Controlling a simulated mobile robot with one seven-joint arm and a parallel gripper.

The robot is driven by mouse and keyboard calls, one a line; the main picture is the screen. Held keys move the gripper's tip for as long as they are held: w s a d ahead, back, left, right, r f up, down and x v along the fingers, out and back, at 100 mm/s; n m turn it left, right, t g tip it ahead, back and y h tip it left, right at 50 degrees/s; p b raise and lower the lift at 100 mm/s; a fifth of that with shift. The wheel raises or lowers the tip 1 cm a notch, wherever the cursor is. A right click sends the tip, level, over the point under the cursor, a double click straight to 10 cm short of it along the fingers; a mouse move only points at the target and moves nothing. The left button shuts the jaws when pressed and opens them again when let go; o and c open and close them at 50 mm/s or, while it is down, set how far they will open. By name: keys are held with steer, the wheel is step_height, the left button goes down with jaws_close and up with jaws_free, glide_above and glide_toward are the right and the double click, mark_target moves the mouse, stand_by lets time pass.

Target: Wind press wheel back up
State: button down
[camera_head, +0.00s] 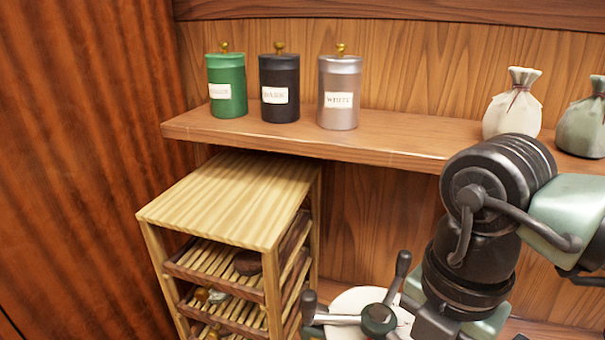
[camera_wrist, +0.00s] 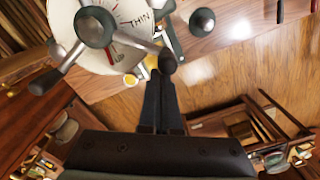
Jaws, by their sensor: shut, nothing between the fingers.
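The press wheel has a dark green hub (camera_head: 379,319) and metal spokes with black knobs, at the bottom of the head view. In the wrist view its hub (camera_wrist: 95,27) is at upper left, over a white dial (camera_wrist: 125,15) with the word THIN and red marks. One black knob (camera_wrist: 44,82) points down-left. Another knob (camera_wrist: 168,63) is right at my fingertips; I cannot tell whether they touch. My gripper (camera_wrist: 161,80) is shut and empty, its dark fingers pointing up in the picture. My fingertips are hidden in the head view.
A slatted wooden rack (camera_head: 230,200) stands left of the wheel. Green, black and silver canisters and tied bags (camera_head: 513,103) sit on the shelf (camera_head: 400,138) above. A dark round object (camera_wrist: 202,22) rests on the wooden surface right of the dial.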

steer(key=shift+w+d, duration=0.15)
steer(key=shift+d, duration=0.35)
steer(key=shift+w+d, duration=0.15)
steer(key=shift+d, duration=0.35)
steer(key=shift+w+d+b, duration=0.1)
steer(key=shift+d+b, duration=0.1)
steer(key=shift+b, duration=0.1)
step_height(320, 180, up, 8)
steer(key=s+a+p, duration=0.1)
steer(key=p, duration=0.2)
steer(key=shift+a+f, duration=0.2)
stand_by(0.7)
